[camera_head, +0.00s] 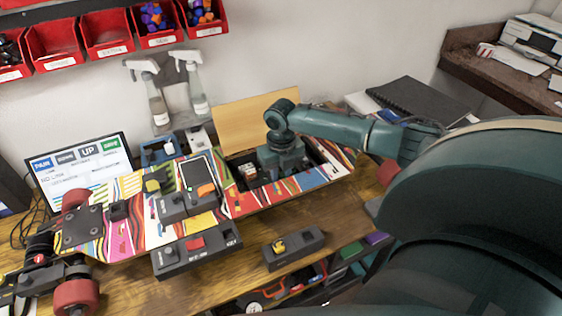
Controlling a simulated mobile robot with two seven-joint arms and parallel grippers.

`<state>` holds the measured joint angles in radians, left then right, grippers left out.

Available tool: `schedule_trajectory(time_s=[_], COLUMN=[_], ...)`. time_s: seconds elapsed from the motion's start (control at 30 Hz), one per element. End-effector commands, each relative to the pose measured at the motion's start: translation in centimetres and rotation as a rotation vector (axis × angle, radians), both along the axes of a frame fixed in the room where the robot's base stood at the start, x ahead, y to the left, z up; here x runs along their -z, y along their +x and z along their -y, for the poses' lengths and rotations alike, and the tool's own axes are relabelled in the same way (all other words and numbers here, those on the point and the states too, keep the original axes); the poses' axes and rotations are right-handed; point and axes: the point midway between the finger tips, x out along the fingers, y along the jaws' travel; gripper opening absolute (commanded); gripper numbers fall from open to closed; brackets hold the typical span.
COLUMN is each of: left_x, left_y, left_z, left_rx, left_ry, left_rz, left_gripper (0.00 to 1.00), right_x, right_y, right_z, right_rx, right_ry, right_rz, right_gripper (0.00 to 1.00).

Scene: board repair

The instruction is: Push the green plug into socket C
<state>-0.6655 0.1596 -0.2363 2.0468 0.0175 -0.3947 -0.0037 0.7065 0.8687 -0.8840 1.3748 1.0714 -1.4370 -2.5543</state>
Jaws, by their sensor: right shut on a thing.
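A large skateboard (133,232) with a bright striped deck lies across the wooden bench. An open compartment (243,183) in its deck has a tan lid (243,118) raised behind it. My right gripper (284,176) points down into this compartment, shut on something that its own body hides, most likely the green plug. No green plug shows loose elsewhere. Small connectors and dark parts show beside the gripper, but socket C cannot be made out. My left gripper is not in view.
Black control boxes (190,253) stand at the front of the board, and another box (293,249) with a yellow part stands right of them. A screen (80,172) stands at left. Spray bottles (195,90) and red bins (107,37) are behind. My right arm covers the right side.

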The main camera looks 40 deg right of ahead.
Motion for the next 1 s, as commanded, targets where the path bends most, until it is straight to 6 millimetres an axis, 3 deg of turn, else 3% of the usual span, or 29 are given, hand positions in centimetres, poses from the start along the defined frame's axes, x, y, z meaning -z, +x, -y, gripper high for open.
schedule_trajectory(time_s=[0.37,0.4,0.7,0.87,1.0], left_x=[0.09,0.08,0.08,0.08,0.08], left_y=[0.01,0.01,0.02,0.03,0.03], left_z=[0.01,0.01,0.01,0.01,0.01], left_rx=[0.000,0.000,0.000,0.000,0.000], left_ry=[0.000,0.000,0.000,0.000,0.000], left_rz=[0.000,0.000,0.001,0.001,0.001], left_gripper=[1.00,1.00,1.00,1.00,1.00], right_x=[0.30,0.30,0.27,0.26,0.25], right_y=[-0.06,-0.06,-0.04,-0.04,-0.03], right_z=[-0.02,-0.02,-0.01,0.00,0.00], right_rx=[0.000,0.000,0.000,0.000,0.000], right_ry=[0.000,0.000,0.000,0.000,0.000], right_rz=[-0.002,-0.002,-0.001,-0.001,-0.001], right_gripper=[0.00,0.22,0.46,0.47,0.58])
